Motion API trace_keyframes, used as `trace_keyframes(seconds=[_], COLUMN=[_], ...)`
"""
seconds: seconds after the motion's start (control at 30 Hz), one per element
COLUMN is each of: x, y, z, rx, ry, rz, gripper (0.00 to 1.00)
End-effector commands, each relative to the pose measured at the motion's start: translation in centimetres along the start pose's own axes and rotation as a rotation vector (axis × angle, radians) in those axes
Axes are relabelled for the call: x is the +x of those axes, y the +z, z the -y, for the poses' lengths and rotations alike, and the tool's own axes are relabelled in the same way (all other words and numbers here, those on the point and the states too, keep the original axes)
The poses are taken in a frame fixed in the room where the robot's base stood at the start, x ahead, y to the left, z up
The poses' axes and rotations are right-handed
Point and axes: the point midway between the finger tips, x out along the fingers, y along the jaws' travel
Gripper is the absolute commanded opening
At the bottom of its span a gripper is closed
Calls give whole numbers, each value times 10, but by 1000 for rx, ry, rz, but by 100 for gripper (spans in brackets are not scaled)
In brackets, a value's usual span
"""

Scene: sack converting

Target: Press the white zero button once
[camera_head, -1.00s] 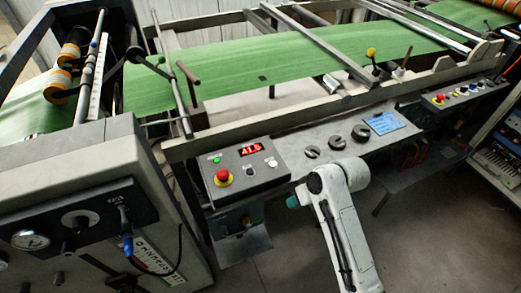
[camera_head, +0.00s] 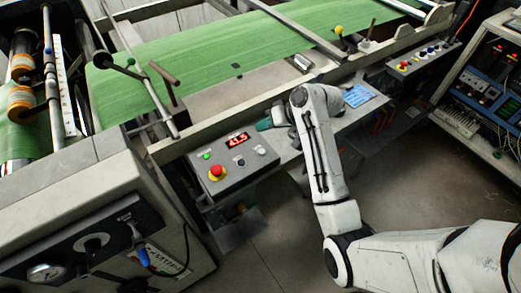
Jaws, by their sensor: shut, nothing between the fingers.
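The white button (camera_head: 261,150) is on the sloped top of the grey control box (camera_head: 232,180), at its right end below the red number display (camera_head: 237,140). The display seems to read 41.5. My gripper (camera_head: 264,124) shows only as a small dark teal part at the end of my white arm, behind and right of the display. It is shut and empty. It appears apart from the white button, but its height over the box is hard to judge. The fingertips are too small to make out.
The box also carries a red emergency knob (camera_head: 217,172), a green button (camera_head: 207,155) and a dark button (camera_head: 239,161). A green web (camera_head: 200,70) runs behind a grey rail. A blue card (camera_head: 358,95) lies to the right. An instrument rack (camera_head: 485,90) stands at far right.

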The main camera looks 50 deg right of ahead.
Motion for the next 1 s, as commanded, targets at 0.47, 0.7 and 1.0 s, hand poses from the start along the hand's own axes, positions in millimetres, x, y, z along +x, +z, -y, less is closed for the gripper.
trace_keyframes(seconds=[0.47,0.7,1.0], x=[24,44,60], y=[18,33,44], z=[-17,-32,-44], rx=[-1,0,0], ry=[1,1,0], rz=[0,0,0], gripper=[0,0,0])
